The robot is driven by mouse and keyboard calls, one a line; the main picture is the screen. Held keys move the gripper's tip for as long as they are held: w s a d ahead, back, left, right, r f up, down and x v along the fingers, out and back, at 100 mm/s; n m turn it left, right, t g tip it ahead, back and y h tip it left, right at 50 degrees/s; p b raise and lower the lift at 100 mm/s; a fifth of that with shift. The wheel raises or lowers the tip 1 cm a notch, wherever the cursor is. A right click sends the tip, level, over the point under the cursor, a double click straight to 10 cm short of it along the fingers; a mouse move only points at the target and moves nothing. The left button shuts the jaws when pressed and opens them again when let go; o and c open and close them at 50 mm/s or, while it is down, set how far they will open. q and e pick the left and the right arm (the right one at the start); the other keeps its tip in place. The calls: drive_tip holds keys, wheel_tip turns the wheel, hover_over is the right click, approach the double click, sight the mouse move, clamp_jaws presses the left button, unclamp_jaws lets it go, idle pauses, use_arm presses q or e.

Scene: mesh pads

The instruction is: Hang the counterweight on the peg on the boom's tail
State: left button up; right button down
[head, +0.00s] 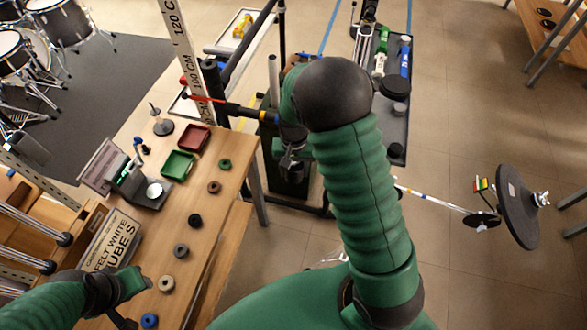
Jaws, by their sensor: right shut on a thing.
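My right arm reaches forward from the bottom, and its dark gripper (291,150) is at the black stand's upright, beside the end of a dark boom-like rod (238,110). The rod has an orange-red tip at its left and a yellow band near the gripper. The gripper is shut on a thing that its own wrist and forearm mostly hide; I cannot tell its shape. I cannot make out the counterweight or the peg for certain. My left gripper (135,297) is low at the left over the table's near end; its fingers are unclear.
The wooden table (226,195) bears a row of rings, a red tray (194,139), a green tray (178,164) and a metal base with a post (163,127). A tall measuring post (180,40) stands behind. A large dark disc (517,207) is at the right. Floor is open at the lower right.

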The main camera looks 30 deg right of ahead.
drive_tip(key=c, duration=0.6)
unclamp_jaws()
drive_tip(key=shift+w+r, duration=0.15)
drive_tip(key=shift+o, duration=0.2)
drive_tip(key=shift+d, duration=0.15)
wheel_tip(320, 180, up, 16)
drive_tip(key=shift+r+p, duration=0.1)
drive_tip(key=shift+p, duration=0.45)
drive_tip(key=s+a+f+n+t, duration=0.2)
drive_tip(key=s+a+f+n, duration=0.5)
drive_tip(key=s+a, duration=0.2)
drive_tip(key=shift+s+t, duration=0.3)
drive_tip(key=shift+s, duration=0.55)
drive_tip(key=shift+s+r, duration=0.1)
